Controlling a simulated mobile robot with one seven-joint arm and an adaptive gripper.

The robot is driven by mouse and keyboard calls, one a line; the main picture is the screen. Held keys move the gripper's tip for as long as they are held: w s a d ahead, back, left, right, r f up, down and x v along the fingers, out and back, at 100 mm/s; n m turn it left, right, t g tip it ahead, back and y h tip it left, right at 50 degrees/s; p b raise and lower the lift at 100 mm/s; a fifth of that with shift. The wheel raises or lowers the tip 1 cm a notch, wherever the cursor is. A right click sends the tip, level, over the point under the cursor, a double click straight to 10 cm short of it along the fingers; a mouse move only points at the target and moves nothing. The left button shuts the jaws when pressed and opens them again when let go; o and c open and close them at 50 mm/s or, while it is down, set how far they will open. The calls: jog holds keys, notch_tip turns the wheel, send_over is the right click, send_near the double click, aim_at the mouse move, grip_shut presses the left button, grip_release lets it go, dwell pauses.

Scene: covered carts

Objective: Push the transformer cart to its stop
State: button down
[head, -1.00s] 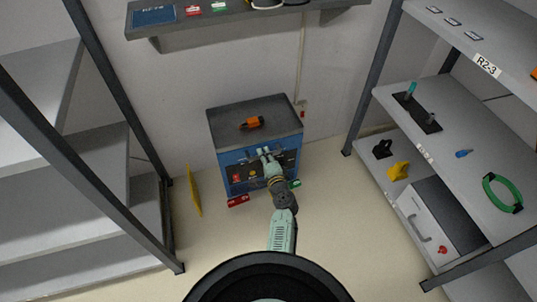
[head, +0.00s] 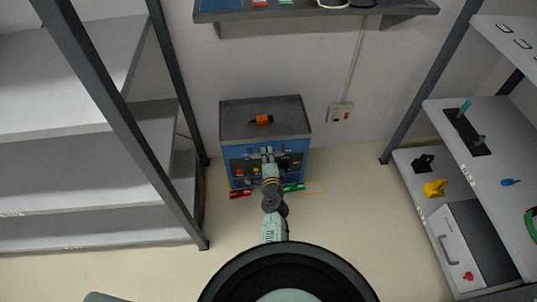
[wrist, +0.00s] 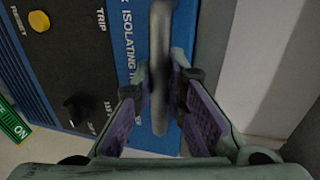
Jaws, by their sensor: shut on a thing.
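The transformer cart is a blue cabinet with a dark grey top (head: 240,121), standing against the back wall in the head view. Its front carries dark control panels. My gripper (head: 267,153) reaches its upper front from below. In the wrist view my gripper (wrist: 160,95) is shut on a grey handle bar (wrist: 160,50), which runs between the two fingers. The blue front panel (wrist: 138,40) is close behind it, lettered "ISOLATING" and "TRIP". The stop itself cannot be made out.
An orange object (head: 261,119) lies on the cart top. Red (head: 240,194) and green (head: 293,188) tags show at its foot. Shelving stands left (head: 90,215) and right (head: 430,107). A wall shelf (head: 310,12) hangs above. A wall socket (head: 340,113) is right of the cart.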

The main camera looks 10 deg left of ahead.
jog(key=shift+s+a, duration=0.1)
jog(key=shift+a, duration=0.2)
jog(key=c, duration=1.9)
grip_release()
jog(key=shift+a, duration=0.1)
jog(key=shift+c, duration=0.2)
jog(key=o, duration=0.3)
jog(key=shift+o, duration=0.2)
jog(key=shift+d+r, duration=0.1)
jog(key=shift+d, duration=0.1)
